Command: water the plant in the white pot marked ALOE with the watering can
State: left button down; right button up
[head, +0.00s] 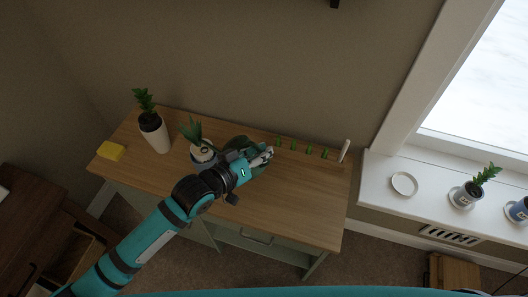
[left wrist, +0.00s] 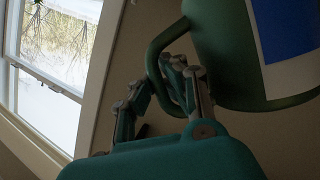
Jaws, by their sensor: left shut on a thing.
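My left gripper (head: 262,158) is over the wooden cabinet, shut on the handle of the dark green watering can (head: 238,144). In the left wrist view the fingers (left wrist: 180,75) close around the curved green handle, and the can's body (left wrist: 225,50) carries a blue and white label. My arm hides part of the can in the head view. A pot (head: 203,155) with long pointed leaves stands left of the can, partly behind my arm. A tall white pot (head: 155,137) with a leafy plant stands further left. A white pot (head: 464,196) with a plant stands on the windowsill. Pot lettering is too small to read. My right gripper does not show.
A yellow block (head: 111,151) lies at the cabinet's left end. Several small green things (head: 294,146) and a white upright object (head: 344,150) line the back right. The sill holds an empty white saucer (head: 404,183) and a blue pot (head: 519,210). The cabinet's front right is clear.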

pick_arm(q)
jog(key=shift+w+a+r+n+h+p, duration=0.2)
jog(key=shift+a+r+p, duration=0.15)
jog(key=shift+r, duration=0.3)
jog(key=shift+w+a+r+n+h+p, duration=0.1)
jog(key=shift+w+a+r+n+p, duration=0.15)
jog(key=shift+r, duration=0.4)
jog(key=shift+w+a+r+n+p, duration=0.1)
jog(key=shift+a+r+n+p, duration=0.1)
jog(key=shift+r, duration=0.25)
jog(key=shift+w+a+r+n+p, duration=0.1)
jog(key=shift+a+r+p, duration=0.1)
jog(key=shift+r, duration=0.25)
jog(key=shift+s+d+f, duration=0.1)
jog(key=shift+d+f, duration=0.15)
jog(key=shift+f, duration=0.2)
jog(key=shift+m, duration=0.85)
jog(key=f+b, duration=0.1)
jog(key=d+f+b, duration=0.1)
jog(key=s+f, duration=0.1)
jog(key=f, duration=0.1)
jog(key=shift+s+d+b, duration=0.1)
jog(key=shift+d+b, duration=0.25)
jog(key=shift+b, duration=0.05)
jog(key=s+d+f+m+t+y+b, duration=0.1)
jog(key=s+d+f+m+y+b, duration=0.2)
jog(key=d+f+m+b, duration=0.2)
jog(key=shift+f+t+y+b, duration=0.4)
jog(key=shift+f+b, duration=0.4)
jog(key=shift+b, duration=0.85)
